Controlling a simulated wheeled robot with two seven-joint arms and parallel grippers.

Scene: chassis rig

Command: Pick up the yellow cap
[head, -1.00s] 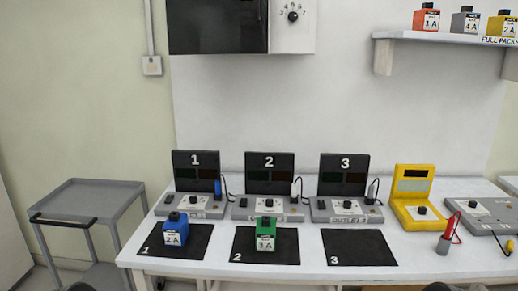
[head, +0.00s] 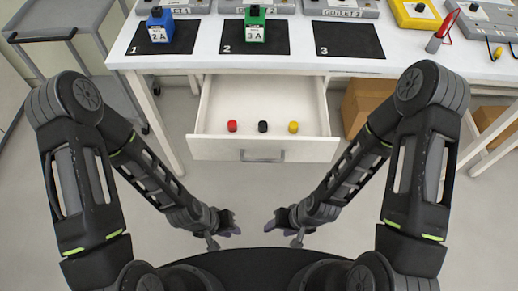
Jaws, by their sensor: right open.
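The yellow cap (head: 293,127) stands at the right in the open drawer (head: 262,93) under the table. A black cap (head: 263,127) and a red cap (head: 232,126) are to its left, all apart from each other. My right gripper (head: 284,233) is open and empty, in front of and below the drawer, well apart from the yellow cap. My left gripper (head: 222,234) is to its left, also clear of the drawer; its jaw opening is too small to judge.
The white table (head: 305,62) holds black mats with a blue pack (head: 159,31) and a green pack (head: 254,25); mat three (head: 348,40) is empty. Cardboard boxes (head: 364,103) stand right of the drawer. A grey cart (head: 62,22) is at left. Floor before the drawer is clear.

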